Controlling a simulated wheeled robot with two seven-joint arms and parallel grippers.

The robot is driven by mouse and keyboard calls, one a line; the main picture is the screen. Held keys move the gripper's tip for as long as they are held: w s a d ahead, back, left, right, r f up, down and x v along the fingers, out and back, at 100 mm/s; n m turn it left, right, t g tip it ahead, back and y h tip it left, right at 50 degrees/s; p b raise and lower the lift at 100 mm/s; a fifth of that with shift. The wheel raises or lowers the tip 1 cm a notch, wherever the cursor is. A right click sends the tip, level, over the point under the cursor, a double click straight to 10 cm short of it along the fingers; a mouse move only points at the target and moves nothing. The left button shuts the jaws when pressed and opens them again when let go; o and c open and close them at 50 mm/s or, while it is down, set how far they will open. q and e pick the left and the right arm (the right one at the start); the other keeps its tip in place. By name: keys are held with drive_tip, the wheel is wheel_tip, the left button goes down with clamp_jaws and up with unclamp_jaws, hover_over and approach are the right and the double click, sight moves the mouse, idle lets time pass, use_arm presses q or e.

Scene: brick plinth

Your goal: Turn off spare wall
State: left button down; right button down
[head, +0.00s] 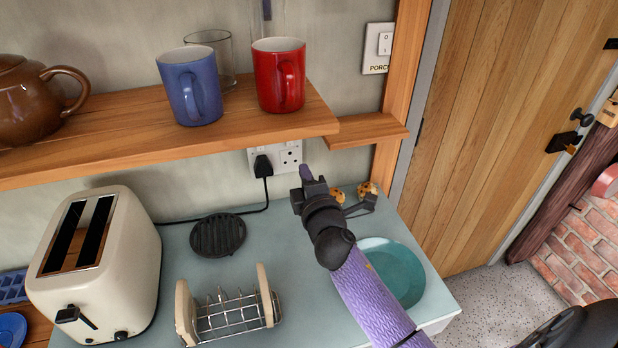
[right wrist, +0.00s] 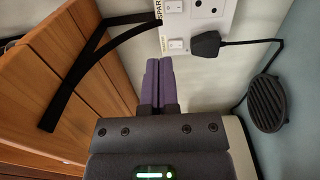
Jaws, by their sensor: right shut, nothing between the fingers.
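A white double wall socket (head: 275,158) is on the wall under the shelf; it also shows in the right wrist view (right wrist: 220,22). A black plug (head: 263,164) fills one outlet and the other is empty. In the right wrist view, a switch (right wrist: 174,6) sits by the label reading "SPAR", beside the empty outlet. A second switch (right wrist: 176,43) sits beside the plug. My right gripper (head: 306,174) is shut and empty, in front of and below the socket. Its purple fingertips (right wrist: 158,62) appear just below the plate; I cannot tell whether they touch the wall. My left gripper is out of view.
The wooden shelf (head: 110,140) above holds a blue mug (head: 190,88), a red mug (head: 279,80), a glass and a brown teapot. A toaster (head: 105,265), toast rack (head: 230,312), black trivet (head: 218,235) and teal plate (head: 395,272) crowd the counter. A porch switch (head: 378,48) is right.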

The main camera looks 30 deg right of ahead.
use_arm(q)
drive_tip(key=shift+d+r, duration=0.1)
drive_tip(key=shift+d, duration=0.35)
use_arm(e)
drive_tip(key=shift+v, duration=1)
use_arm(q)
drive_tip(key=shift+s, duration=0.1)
